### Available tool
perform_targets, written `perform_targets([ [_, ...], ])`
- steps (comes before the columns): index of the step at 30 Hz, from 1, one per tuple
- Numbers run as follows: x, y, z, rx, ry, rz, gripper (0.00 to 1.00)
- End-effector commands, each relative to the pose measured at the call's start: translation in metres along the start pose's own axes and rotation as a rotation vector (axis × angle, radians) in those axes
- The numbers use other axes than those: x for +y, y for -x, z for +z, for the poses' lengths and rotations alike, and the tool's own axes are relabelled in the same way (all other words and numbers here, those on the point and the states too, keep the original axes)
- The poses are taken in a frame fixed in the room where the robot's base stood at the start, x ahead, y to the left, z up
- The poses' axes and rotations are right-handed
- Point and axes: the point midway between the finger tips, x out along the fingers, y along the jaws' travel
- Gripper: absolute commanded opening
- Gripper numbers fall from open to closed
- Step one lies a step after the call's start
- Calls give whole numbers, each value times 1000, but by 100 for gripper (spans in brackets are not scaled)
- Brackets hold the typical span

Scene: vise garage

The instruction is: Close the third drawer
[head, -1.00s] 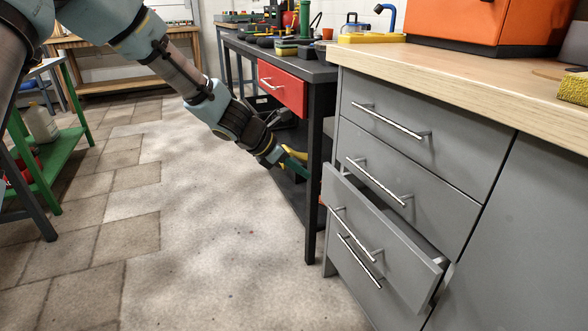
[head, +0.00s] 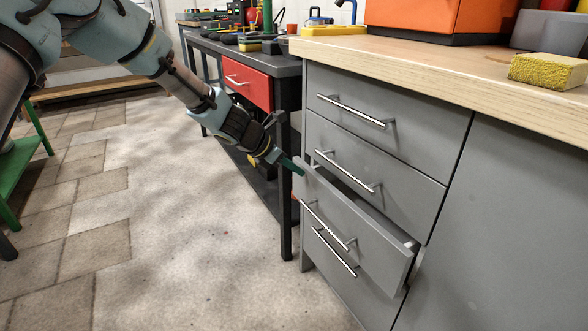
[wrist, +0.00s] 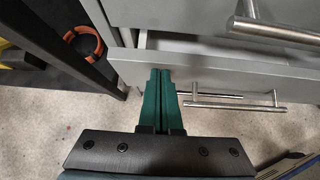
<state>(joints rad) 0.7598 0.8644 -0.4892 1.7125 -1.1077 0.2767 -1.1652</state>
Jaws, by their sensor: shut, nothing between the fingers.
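The third drawer (head: 354,228) of the grey cabinet is pulled partly out, with a dark gap behind its front panel at the right. Its bar handle (head: 326,225) is on the front face. In the wrist view the drawer front (wrist: 225,77) runs across the middle, with its handle (wrist: 235,103) to the right of the fingers. My gripper (head: 298,168) is shut and empty, with its green fingertips at the drawer's upper left corner. In the wrist view the closed fingers (wrist: 161,72) reach the drawer front's edge; I cannot tell whether they touch.
The two drawers above (head: 385,105) are shut. A fourth drawer handle (head: 333,251) sits just below. A black workbench leg (head: 284,190) stands close to the left of the cabinet. The floor (head: 215,255) in front is clear.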

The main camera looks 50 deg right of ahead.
Motion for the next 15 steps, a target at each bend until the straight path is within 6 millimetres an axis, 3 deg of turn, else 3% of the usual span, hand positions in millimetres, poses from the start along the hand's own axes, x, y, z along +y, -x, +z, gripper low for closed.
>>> perform_targets([
  [9, -1, -23, 31, 0, 0, -2, 0],
  [15, -1, -34, 36, 0, -1, -1, 0],
])
